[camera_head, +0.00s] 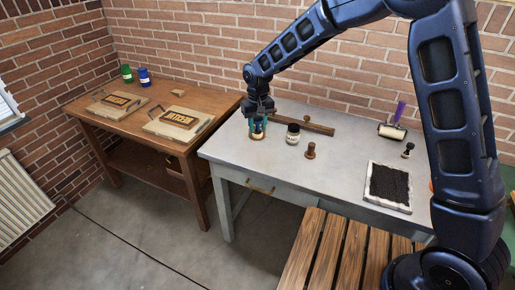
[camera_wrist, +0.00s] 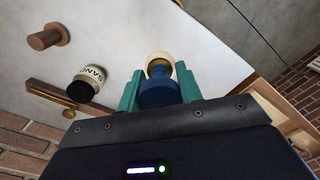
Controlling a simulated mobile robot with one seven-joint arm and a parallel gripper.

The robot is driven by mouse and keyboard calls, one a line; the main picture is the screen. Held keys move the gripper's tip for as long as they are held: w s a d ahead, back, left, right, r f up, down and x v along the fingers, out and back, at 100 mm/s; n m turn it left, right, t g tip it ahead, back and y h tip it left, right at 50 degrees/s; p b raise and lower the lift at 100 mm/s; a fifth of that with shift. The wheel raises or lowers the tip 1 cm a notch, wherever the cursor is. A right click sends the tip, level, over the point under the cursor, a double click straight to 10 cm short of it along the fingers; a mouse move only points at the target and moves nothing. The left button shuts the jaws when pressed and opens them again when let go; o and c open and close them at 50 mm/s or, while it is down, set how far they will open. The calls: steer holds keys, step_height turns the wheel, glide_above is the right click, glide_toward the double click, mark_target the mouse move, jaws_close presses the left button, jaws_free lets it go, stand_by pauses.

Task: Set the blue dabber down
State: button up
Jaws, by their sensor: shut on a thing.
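My gripper (camera_head: 257,128) is over the left end of the grey table (camera_head: 345,143). In the wrist view its green fingers (camera_wrist: 159,90) are shut on the blue dabber (camera_wrist: 156,93), which has a blue body and a round cream end pointing away from the palm. In the head view only a little of the dabber (camera_head: 257,136) shows below and between the fingers. It is low over the tabletop near the left edge; I cannot tell whether it touches the surface.
A jar labelled SAND (camera_head: 293,134), a brown wooden stamp (camera_head: 310,151) and a wooden bar (camera_head: 315,127) are close by on the right. Further right are a roller (camera_head: 392,131), a black stamp (camera_head: 408,150) and a dark pad tray (camera_head: 372,205). A brown table (camera_head: 165,90) stands left.

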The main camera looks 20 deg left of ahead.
step_height(320, 180, down, 11)
steer(key=shift+r, duration=0.1)
stand_by(0.4)
steer(key=o, duration=1)
steer(key=shift+o, duration=0.2)
step_height(320, 180, up, 12)
steer(key=shift+r, duration=0.1)
